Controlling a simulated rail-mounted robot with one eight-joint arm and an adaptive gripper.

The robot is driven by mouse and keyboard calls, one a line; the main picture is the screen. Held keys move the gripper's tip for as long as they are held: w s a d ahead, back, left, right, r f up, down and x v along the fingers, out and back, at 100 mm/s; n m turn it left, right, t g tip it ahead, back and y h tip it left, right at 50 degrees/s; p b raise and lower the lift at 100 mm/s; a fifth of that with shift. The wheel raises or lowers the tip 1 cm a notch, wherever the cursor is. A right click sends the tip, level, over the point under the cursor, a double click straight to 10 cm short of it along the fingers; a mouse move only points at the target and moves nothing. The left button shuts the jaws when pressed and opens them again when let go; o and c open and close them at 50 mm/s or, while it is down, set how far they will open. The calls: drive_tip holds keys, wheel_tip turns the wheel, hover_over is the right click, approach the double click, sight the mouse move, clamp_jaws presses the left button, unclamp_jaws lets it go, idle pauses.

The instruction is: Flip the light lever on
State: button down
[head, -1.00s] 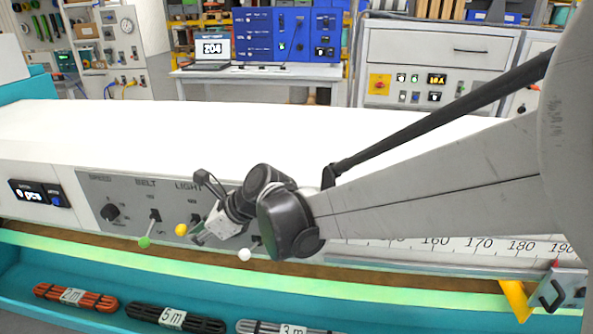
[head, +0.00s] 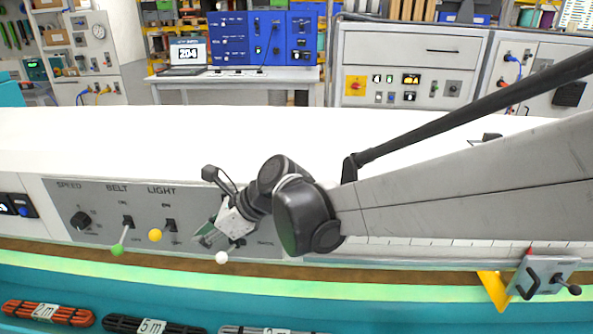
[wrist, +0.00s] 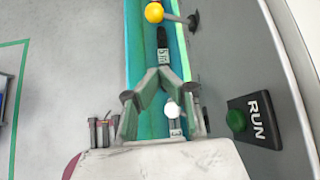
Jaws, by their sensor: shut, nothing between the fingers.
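The light lever with a yellow ball knob (head: 155,235) sits under the LIGHT label on the grey control panel (head: 95,221). It sticks out from the panel, its knob a little below its pivot; I cannot tell its switch position for sure. My gripper (head: 205,238) is shut and empty, to the right of the yellow knob and apart from it. In the wrist view the closed fingertips (wrist: 160,70) point toward the yellow knob (wrist: 154,12), with a gap between. A white-knobbed lever (head: 221,257) is close beside the fingers; contact is unclear.
A green-knobbed belt lever (head: 117,250) hangs left of the light lever, and the speed dial (head: 81,221) is farther left. A teal tray (head: 250,300) with cable bundles lies below. A RUN button (wrist: 236,120) shows in the wrist view. The white bench top (head: 100,140) is clear.

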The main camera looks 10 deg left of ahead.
drive_tip(key=shift+w+v, duration=0.2)
drive_tip(key=shift+v, duration=0.95)
drive_tip(key=shift+w+v, duration=0.2)
drive_tip(key=shift+v, duration=0.9)
drive_tip(key=d+r+n+t+h, duration=0.2)
drive_tip(key=d+n+t+h, duration=0.4)
drive_tip(key=d, duration=1.8)
drive_tip(key=s+d+f+n+t+h, duration=0.1)
drive_tip(key=s+d+n, duration=0.3)
drive_tip(key=d, duration=0.7)
drive_tip(key=s+d+f+n+h, duration=0.3)
drive_tip(key=s+d+n, duration=0.1)
drive_tip(key=d, duration=0.8)
drive_tip(key=shift+s+d+n+t, duration=0.35)
drive_tip(key=shift+n+t, duration=0.05)
drive_tip(key=shift+n, duration=0.4)
drive_tip(key=shift+w+a+r, duration=0.1)
